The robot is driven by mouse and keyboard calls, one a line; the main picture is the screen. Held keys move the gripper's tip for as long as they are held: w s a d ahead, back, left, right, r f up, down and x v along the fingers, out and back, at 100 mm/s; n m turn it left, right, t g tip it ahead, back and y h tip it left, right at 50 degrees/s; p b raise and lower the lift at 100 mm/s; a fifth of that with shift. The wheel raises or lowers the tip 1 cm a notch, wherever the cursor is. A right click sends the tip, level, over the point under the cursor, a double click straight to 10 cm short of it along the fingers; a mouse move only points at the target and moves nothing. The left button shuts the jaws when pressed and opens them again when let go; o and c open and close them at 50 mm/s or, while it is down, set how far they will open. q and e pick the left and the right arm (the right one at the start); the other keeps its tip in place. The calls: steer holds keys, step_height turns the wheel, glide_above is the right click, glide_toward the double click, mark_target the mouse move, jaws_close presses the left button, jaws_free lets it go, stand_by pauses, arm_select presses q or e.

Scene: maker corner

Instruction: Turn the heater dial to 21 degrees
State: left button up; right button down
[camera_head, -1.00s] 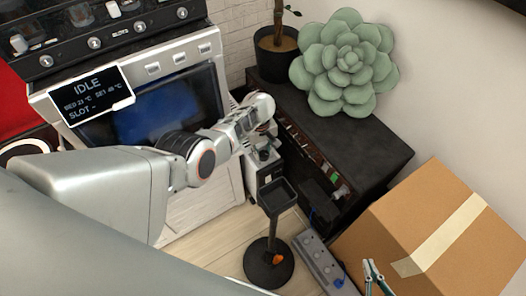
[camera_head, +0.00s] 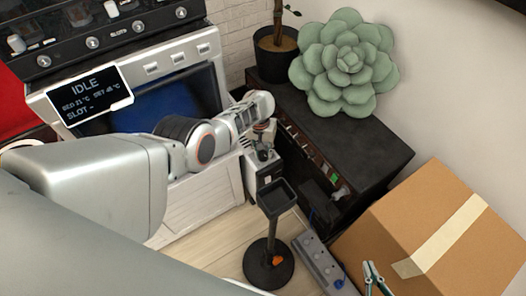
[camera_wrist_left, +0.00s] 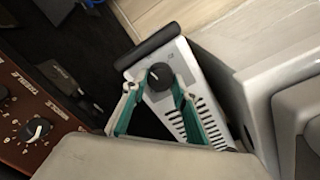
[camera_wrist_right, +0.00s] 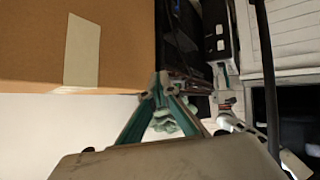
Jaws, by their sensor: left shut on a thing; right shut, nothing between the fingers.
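The heater (camera_head: 263,172) is a slim white unit with a black handle and dark slots, standing beside the white printer-like machine. Its dial (camera_wrist_left: 160,77) is a black round knob on the top panel in the left wrist view; a small pale mark shows on it, but any scale is too small to read. My left gripper (camera_head: 262,147) is above the heater, and in the left wrist view its teal fingers (camera_wrist_left: 157,84) are shut on the dial from both sides. My right gripper (camera_head: 371,271) is shut and empty near the cardboard box; its fingertips meet in the right wrist view (camera_wrist_right: 160,88).
A black stand with a small tray (camera_head: 277,196) rises in front of the heater. A power strip (camera_head: 318,262) lies on the floor. A cardboard box (camera_head: 430,225) is at the right. A dark cabinet (camera_head: 360,140) holds a brown panel with knobs (camera_wrist_left: 30,125).

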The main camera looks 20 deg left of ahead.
arm_select(q)
steer(key=shift+s+f+m, duration=0.1)
steer(key=shift+f+m, duration=0.05)
steer(key=shift+m, duration=0.85)
steer(key=o, duration=1.1)
steer(key=shift+r, duration=0.2)
